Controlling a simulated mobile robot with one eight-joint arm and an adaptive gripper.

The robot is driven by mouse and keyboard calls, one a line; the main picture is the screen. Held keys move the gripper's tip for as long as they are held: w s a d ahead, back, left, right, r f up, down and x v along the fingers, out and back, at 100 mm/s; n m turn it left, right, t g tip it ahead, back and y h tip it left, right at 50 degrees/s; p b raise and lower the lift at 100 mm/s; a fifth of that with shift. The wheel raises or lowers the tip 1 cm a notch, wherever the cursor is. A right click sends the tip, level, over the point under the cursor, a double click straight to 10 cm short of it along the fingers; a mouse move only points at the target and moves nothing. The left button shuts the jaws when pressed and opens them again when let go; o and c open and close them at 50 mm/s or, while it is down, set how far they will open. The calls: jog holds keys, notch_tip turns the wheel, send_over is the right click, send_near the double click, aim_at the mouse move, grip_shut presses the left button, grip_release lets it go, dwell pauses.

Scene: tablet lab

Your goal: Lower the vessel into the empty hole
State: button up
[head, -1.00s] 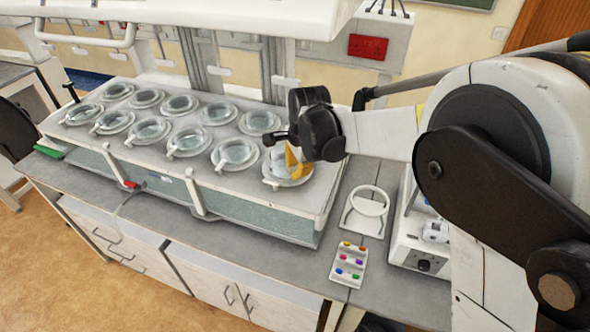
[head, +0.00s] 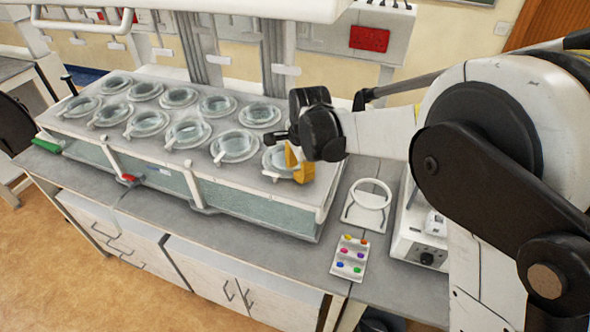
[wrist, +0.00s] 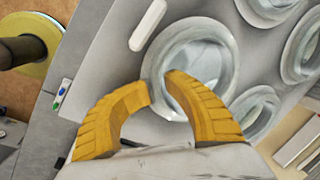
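The glass vessel (head: 274,158) is at the near right corner of the grey bath top, at its hole. It looks upright and low, level with its neighbours. My gripper (head: 292,158) is at its right side, with yellow fingers close to the rim. In the wrist view, my gripper (wrist: 158,88) straddles the round rim of the vessel (wrist: 190,42). One finger is outside the rim and the other overlaps the ring. A narrow gap shows between the fingertips. I cannot tell whether they press on the glass. The hole under the vessel is hidden.
The bath (head: 130,150) holds several similar vessels close by. To its right are a white ring stand (head: 368,203), a tray of coloured pieces (head: 349,257) and a white instrument (head: 425,235). A white hood (head: 240,8) hangs over the bath.

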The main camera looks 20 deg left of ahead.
jog(key=shift+f, duration=0.2)
jog(key=shift+d, duration=0.1)
dwell(0.4)
jog(key=v, duration=1.2)
jog(key=shift+r, duration=0.15)
